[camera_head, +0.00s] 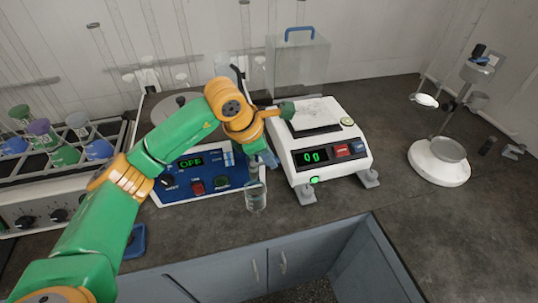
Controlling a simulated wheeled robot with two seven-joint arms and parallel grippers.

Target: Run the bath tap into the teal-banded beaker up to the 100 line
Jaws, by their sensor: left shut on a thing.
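The water bath is a box with a blue front panel (203,186), and its display reads OFF. A clear glass beaker (256,197) stands upright on the bench at the panel's right end. Its band, marks and water level are too small to read. My left gripper (267,158) is just above the beaker, at the bath's right front corner. It is shut on what appears to be the bath tap, which the fingers mostly hide. My right gripper is not in view.
A white balance (332,158) reading 00 stands close to the right of the beaker. A rack of coloured flasks (58,150) is at the left. A white-based stand (440,170) is at the right. The bench's front edge is close before the beaker.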

